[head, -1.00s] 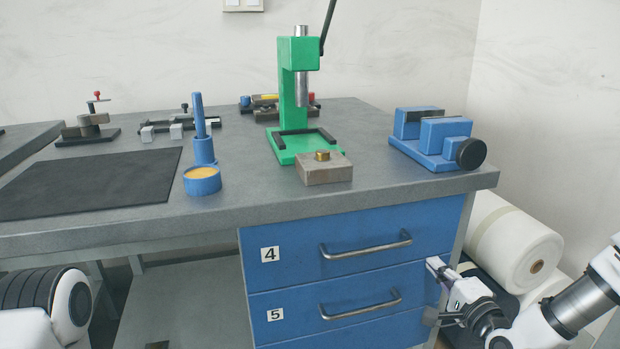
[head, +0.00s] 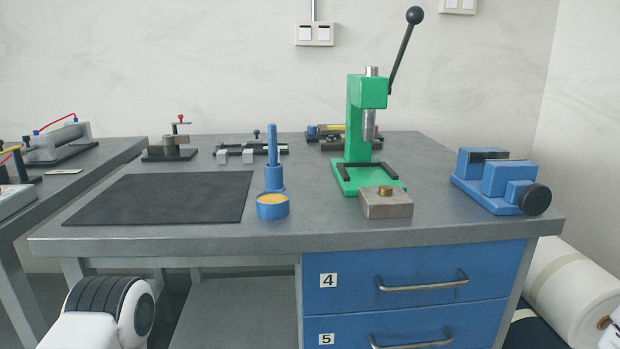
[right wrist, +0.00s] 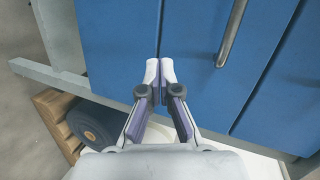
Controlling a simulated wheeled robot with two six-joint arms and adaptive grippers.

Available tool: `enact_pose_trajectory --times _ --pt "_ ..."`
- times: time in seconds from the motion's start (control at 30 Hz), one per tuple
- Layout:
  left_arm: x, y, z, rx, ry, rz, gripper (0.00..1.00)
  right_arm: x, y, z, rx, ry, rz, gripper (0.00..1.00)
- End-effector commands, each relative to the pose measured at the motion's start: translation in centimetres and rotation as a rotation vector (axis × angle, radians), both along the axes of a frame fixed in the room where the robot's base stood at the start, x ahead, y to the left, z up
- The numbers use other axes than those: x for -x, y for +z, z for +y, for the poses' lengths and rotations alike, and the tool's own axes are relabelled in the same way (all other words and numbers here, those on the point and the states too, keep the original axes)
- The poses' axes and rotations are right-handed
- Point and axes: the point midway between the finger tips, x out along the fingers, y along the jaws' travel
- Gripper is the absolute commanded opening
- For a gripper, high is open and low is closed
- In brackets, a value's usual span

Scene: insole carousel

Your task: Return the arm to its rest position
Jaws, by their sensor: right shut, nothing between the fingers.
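My right gripper (right wrist: 159,75) shows in the right wrist view. Its two fingers are together at the tips with nothing between them. It points at the blue drawer front (right wrist: 120,40), with a metal drawer handle (right wrist: 232,35) to the right of the fingers. In the head view the right gripper is out of frame; only a small white piece shows at the lower right edge. My left gripper is not in view; a white and black part of my left arm shows at the lower left.
The grey workbench (head: 150,245) holds a black mat (head: 160,198), a green press (head: 355,120), a metal block (head: 386,205), a blue cup (head: 272,207) and a blue vise (head: 500,180). Drawers 4 (head: 345,280) and 5 (head: 350,328) look closed. A white roll (head: 570,290) lies at the right.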

Motion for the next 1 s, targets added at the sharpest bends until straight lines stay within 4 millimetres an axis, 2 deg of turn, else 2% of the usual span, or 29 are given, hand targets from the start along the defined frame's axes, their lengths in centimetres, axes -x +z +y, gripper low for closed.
enact_pose_trajectory --times 0.03,0.17,0.2,0.3,0.4,0.47,0.5,0.6,0.67,0.73,0.87,1.0 --pt "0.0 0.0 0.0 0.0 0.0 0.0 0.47 1.3 -2.5 1.2 0.04 0.034 0.071 0.0" --pt "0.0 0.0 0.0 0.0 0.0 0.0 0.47 6.3 -9.6 4.3 0.209 0.164 0.294 0.0" --pt "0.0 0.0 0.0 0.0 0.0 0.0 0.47 8.4 -11.8 5.0 0.278 0.217 0.371 0.0" --pt "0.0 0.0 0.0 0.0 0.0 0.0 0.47 14.0 -16.3 6.2 0.456 0.372 0.546 0.0" --pt "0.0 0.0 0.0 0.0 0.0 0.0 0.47 19.4 -19.0 6.5 0.625 0.546 0.694 0.0" --pt "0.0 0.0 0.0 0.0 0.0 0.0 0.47 22.4 -20.0 6.3 0.729 0.669 0.776 0.0" --pt "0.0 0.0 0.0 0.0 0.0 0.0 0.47 24.0 -20.1 5.9 0.793 0.748 0.82 0.0" --pt "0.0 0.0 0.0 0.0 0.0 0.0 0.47 26.7 -20.1 4.7 0.895 0.916 0.894 0.0" --pt "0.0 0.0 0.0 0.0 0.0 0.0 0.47 27.6 -20.2 4.5 0.944 1.032 0.896 0.0" --pt "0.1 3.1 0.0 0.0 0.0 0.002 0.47 27.5 -17.0 4.6 0.961 1.06 0.879 0.0" --pt "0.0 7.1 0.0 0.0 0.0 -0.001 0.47 27.5 -13.1 4.6 0.959 1.055 0.877 0.0" --pt "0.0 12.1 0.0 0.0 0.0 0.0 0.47 27.4 -8.0 4.6 0.959 1.054 0.876 0.0"
